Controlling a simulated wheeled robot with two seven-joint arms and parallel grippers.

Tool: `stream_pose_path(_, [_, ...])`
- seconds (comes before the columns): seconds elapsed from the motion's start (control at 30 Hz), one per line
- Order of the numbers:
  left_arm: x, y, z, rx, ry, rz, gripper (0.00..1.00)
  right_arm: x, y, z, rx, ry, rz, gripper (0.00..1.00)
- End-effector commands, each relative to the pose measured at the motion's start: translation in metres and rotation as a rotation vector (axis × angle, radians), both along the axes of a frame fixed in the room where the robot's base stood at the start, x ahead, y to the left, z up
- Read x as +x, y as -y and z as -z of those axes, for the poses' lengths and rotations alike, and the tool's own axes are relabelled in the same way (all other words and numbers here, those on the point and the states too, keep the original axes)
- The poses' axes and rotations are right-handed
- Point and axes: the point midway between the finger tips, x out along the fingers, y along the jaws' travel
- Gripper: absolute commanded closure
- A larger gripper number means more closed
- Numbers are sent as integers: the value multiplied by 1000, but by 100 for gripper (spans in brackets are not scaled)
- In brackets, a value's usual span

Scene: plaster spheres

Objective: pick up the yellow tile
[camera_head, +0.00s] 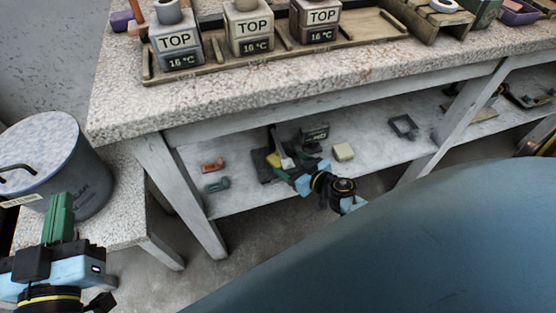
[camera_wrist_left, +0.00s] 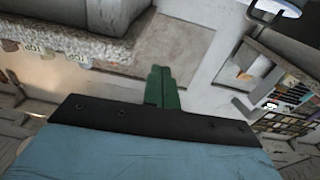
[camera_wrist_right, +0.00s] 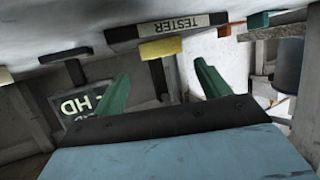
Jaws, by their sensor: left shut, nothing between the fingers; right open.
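The yellow tile (camera_wrist_right: 161,49) shows in the right wrist view, beyond and between the fingertips of my right gripper (camera_wrist_right: 161,72). That gripper is open, with nothing between its green fingers, and seems apart from the tile. In the head view a yellow patch (camera_head: 273,159), likely the tile, shows on the lower shelf beside my right gripper (camera_head: 282,158), which partly hides that spot. My left gripper (camera_head: 60,198) is shut and empty, beside the grey bin; its closed fingers also show in the left wrist view (camera_wrist_left: 161,72).
The lower shelf (camera_head: 240,200) also holds a red piece (camera_head: 212,165), a green piece (camera_head: 217,185), a cream block (camera_head: 343,152) and a dark frame (camera_head: 404,126). The speckled worktop (camera_head: 130,95) lies above. A lidded grey bin (camera_head: 75,185) stands at left.

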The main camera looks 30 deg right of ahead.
Motion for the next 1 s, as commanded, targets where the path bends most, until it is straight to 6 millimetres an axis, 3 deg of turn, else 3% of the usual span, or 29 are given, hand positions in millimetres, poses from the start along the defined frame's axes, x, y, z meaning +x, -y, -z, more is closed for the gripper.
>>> stream_pose_path(0.17, [-2, 3, -19, -37, 118, 8, 100, 10, -2, 5, 0, 0, 0, 25])
stream_pose_path(0.47, [-6, 5, -36, -70, 226, 14, 100, 16, -4, 8, 1, 1, 0, 25])
stream_pose_path(0.67, [-18, 6, -63, -132, 413, 25, 100, 26, -7, 13, -1, 1, 1, 25])
stream_pose_path(1.0, [-38, 0, -81, -208, 687, 23, 100, 53, -14, 26, 0, 1, 1, 25])
